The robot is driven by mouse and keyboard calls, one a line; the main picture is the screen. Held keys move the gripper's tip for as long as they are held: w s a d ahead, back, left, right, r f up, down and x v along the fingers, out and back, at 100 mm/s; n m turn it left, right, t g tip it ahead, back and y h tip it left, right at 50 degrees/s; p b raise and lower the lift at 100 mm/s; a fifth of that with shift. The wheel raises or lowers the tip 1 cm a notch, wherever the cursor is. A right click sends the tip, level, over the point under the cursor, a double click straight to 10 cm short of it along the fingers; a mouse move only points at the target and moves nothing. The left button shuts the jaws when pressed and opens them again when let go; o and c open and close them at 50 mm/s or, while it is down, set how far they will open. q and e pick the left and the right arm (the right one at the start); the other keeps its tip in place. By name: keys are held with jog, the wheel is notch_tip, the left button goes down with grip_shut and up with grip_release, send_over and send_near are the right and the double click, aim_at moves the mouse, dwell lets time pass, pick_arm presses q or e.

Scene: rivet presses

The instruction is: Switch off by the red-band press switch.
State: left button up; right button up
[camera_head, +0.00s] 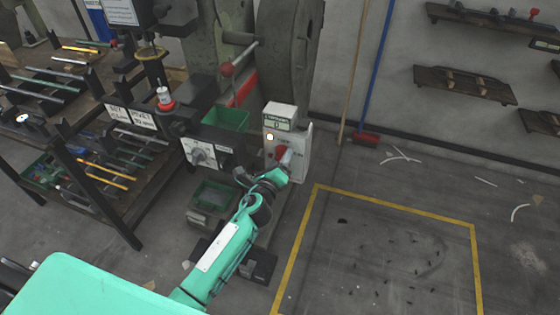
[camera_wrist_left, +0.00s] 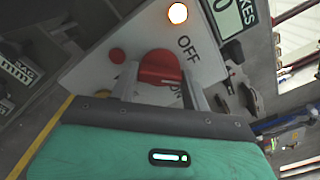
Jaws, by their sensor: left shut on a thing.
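A pale switch box (camera_head: 301,150) stands on the front of the press. Its red rotary knob (camera_wrist_left: 160,68) sits between the two fingers of my left gripper (camera_wrist_left: 162,84), which is shut on it. In the head view the gripper (camera_head: 281,164) reaches the box from below and partly covers the knob. An "OFF" label (camera_wrist_left: 187,48) shows beside the knob; a second label is mostly hidden by a finger. A lamp (camera_wrist_left: 178,12) on the box glows. The press (camera_head: 290,45) carries a red band (camera_head: 243,90). My right gripper is out of view.
A small red button (camera_wrist_left: 117,56) is beside the knob. A tool rack (camera_head: 110,165) is at left. Yellow-taped floor (camera_head: 390,250) at right is clear of large objects.

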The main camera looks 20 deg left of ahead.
pick_arm(q)
jog(key=shift+n, duration=4.5)
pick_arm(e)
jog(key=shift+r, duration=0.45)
pick_arm(q)
jog(key=o, duration=1)
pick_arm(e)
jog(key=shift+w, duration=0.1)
pick_arm(q)
jog(key=s, duration=1.3)
jog(key=shift+s+a, duration=0.3)
jog(key=shift+s, duration=0.1)
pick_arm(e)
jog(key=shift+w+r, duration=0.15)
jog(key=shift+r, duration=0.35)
